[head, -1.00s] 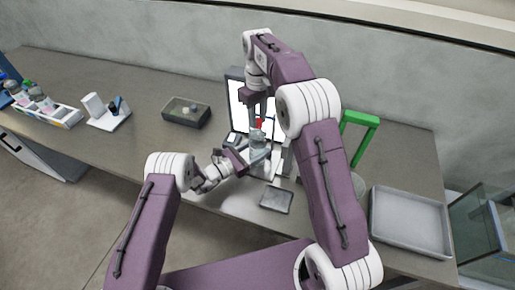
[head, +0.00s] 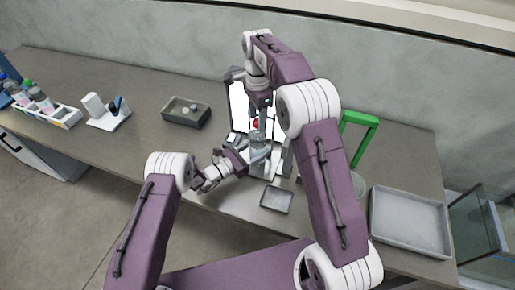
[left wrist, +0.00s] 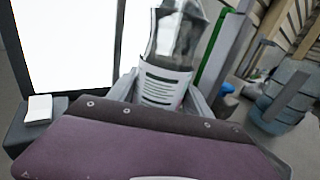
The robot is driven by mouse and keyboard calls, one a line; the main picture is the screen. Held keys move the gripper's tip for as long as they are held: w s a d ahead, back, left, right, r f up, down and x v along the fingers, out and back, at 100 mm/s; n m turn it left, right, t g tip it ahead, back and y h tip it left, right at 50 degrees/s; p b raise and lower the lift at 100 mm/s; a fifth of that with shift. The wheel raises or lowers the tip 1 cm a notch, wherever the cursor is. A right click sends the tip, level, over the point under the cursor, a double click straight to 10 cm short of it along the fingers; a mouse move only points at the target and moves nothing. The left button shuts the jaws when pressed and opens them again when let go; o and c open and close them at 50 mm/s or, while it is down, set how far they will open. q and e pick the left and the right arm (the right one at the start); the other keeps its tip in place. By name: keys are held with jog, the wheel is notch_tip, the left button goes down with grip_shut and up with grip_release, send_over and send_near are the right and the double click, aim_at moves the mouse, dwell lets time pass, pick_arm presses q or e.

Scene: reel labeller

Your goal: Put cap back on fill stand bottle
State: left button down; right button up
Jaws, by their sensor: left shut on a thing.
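A clear bottle (head: 258,142) with a white label stands upright on the fill stand, in front of the bright panel. It also shows in the left wrist view (left wrist: 172,60), where its top is cut off. My left gripper (head: 262,153) is shut on the bottle from the left, low on its body. A red cap (head: 256,124) is at the bottle's top, at the fingertips of my right gripper (head: 260,118), which points down from above. A finger partly covers the cap. I cannot tell whether the cap sits on the neck or whether the right fingers grip it.
A grey square plate (head: 277,199) lies in front of the stand. A large grey tray (head: 410,222) is at the right, and a green frame (head: 360,119) stands behind my right arm. A dark bin (head: 186,112) and a bottle rack (head: 62,119) are at the left.

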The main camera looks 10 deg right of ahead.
notch_tip(320, 180, up, 8)
jog(key=shift+f, duration=0.25)
dwell(0.4)
pick_arm(q)
jog(key=shift+c, duration=1.9)
grip_release()
jog(key=shift+a, duration=0.15)
jog(key=b+v, duration=0.1)
jog(key=v, duration=0.7)
jog(key=shift+s+a, duration=0.2)
jog(key=shift+a, duration=0.15)
pick_arm(e)
jog(key=shift+f, duration=0.7)
